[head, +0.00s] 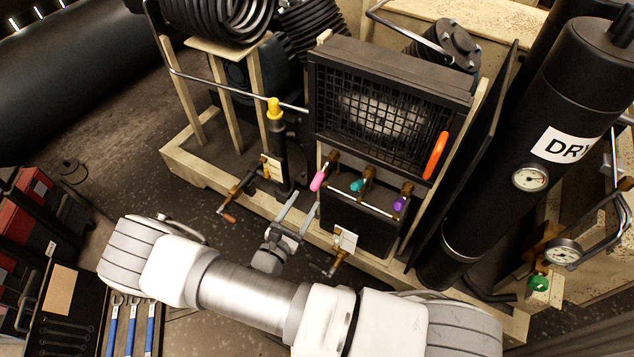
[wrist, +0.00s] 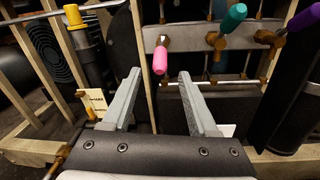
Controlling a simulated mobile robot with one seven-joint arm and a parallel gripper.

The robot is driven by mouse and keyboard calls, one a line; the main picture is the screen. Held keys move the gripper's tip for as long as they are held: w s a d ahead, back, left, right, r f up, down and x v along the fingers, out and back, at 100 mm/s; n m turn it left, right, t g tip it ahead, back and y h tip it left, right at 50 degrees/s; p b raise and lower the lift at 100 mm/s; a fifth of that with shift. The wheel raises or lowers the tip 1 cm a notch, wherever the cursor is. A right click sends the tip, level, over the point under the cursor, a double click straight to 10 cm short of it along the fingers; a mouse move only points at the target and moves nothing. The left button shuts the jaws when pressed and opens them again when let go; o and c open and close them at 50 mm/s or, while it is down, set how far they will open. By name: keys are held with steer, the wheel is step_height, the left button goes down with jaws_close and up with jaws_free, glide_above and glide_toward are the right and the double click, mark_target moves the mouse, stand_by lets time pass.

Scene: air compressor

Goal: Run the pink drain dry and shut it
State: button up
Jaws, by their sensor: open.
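The pink drain handle (head: 318,180) sits on a brass valve at the left end of a row on the dark front box of the compressor. In the wrist view the pink handle (wrist: 160,60) points downward, just above and between the fingertips. My gripper (head: 302,208) is open and empty, below the pink handle in the head view. In the wrist view both fingers (wrist: 158,76) stand apart with nothing between them. I cannot tell whether the fingers touch the handle. No liquid is visible at the drain.
A teal handle (head: 356,185) and a purple handle (head: 400,204) sit right of the pink one. An orange handle (head: 436,156) is at the grille's edge. A yellow-capped post (head: 274,108) stands left. A black cylinder with a gauge (head: 529,177) stands right.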

mark_target(313, 188)
steer(key=b+x, duration=0.1)
steer(key=x, duration=0.7)
steer(key=shift+w+d, duration=0.1)
steer(key=shift+w, duration=0.05)
jaws_close()
stand_by(1.1)
